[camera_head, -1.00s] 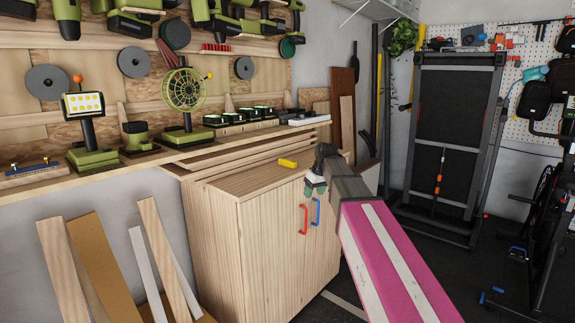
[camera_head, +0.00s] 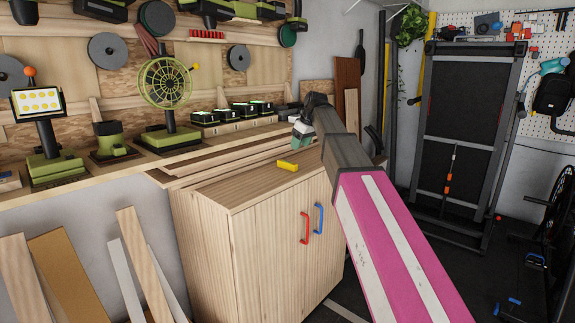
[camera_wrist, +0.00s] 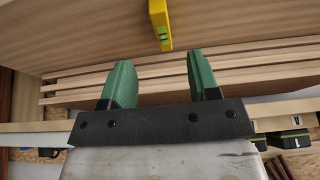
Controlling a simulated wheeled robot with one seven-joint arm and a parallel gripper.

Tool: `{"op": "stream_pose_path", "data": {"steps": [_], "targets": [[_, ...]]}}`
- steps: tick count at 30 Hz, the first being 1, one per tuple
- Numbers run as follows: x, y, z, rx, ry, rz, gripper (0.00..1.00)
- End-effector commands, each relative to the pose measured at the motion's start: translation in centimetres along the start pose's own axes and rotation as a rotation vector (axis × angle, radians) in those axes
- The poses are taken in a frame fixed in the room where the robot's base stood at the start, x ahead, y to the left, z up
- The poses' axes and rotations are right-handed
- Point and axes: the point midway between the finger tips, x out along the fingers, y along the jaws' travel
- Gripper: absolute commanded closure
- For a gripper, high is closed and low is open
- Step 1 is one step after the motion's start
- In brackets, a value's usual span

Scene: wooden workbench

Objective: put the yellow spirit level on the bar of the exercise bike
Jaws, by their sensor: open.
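The yellow spirit level (camera_head: 287,166) lies on top of the wooden cabinet (camera_head: 245,190), near its back edge. It also shows in the wrist view (camera_wrist: 160,25), at the top, with a green vial window. My gripper (camera_head: 300,133) is at the right of the spirit level, above the cabinet, apart from it. In the wrist view, the two green fingers (camera_wrist: 158,75) are spread with nothing between them, and the spirit level lies beyond their tips. The exercise bike (camera_head: 560,215) is partly in view at the right edge; its bar cannot be made out.
A wooden shelf (camera_head: 90,182) with green tools and a caged fan (camera_head: 166,85) runs behind the cabinet. A folded treadmill (camera_head: 470,110) stands at the back right. Planks (camera_head: 70,275) lean at the lower left. Dark floor lies between cabinet and bike.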

Motion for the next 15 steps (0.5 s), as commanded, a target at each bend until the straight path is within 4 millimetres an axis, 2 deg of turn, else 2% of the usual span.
{"op": "stream_pose_path", "data": {"steps": [9,15], "targets": [[4.3,0.0,0.0,0.001,-0.002,-0.001,0.45],[5.5,0.0,0.0,0.001,-0.001,0.000,0.45]]}}
